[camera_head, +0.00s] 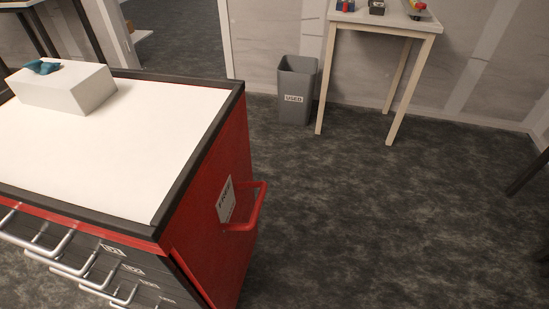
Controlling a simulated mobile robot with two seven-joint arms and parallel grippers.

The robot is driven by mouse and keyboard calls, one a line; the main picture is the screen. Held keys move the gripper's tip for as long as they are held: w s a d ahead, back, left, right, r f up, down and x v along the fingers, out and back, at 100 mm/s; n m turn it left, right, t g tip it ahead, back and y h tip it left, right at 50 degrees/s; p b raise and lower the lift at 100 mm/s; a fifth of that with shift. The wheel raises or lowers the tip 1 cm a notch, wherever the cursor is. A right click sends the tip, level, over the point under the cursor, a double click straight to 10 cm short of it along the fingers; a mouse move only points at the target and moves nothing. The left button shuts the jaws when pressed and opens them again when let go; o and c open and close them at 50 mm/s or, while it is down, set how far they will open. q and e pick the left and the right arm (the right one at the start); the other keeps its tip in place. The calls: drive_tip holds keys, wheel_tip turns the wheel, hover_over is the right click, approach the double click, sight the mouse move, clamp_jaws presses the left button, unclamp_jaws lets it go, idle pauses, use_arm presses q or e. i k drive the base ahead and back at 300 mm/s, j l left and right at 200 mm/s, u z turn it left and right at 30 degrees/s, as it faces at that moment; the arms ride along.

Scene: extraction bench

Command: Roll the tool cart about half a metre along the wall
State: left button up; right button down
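The tool cart (222,208) stands at the left of the head view, red on its side with a dark rim around a white top. A red push handle (257,208) sticks out from its right side, next to a small white label (226,199). Silver drawer handles (70,268) run along its front, and the drawers look shut. The cart's lower part and wheels are cut off or hidden. Neither of my grippers shows in this view, and nothing touches the red handle.
A white box (65,90) with a teal item (42,67) lies on the cart's top. A grey bin (295,92) and a small table (382,20) with items on it stand by the back wall. The dark floor (390,220) right of the cart is clear.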

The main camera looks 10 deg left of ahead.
sight(157, 167)
drive_tip(key=k+j, duration=0.25)
drive_tip(key=j, duration=0.2)
drive_tip(key=k+j, duration=0.3)
drive_tip(key=j, duration=0.55)
drive_tip(key=k+j+z, duration=0.15)
drive_tip(key=j, duration=0.3)
drive_tip(key=k+j, duration=0.1)
drive_tip(key=j, duration=0.3)
drive_tip(key=k+j+z, duration=0.1)
drive_tip(key=j, duration=0.3)
drive_tip(key=k+j, duration=0.1)
drive_tip(key=j, duration=0.3)
drive_tip(key=i+j+z, duration=0.1)
drive_tip(key=j, duration=0.6)
drive_tip(key=i+j+z, duration=0.1)
drive_tip(key=j, duration=0.65)
drive_tip(key=i+j+z, duration=0.1)
drive_tip(key=j, duration=0.65)
drive_tip(key=i+j, duration=0.1)
drive_tip(key=j, duration=0.2)
drive_tip(key=i+j+z, duration=0.1)
drive_tip(key=j, duration=0.25)
drive_tip(key=i, duration=0.05)
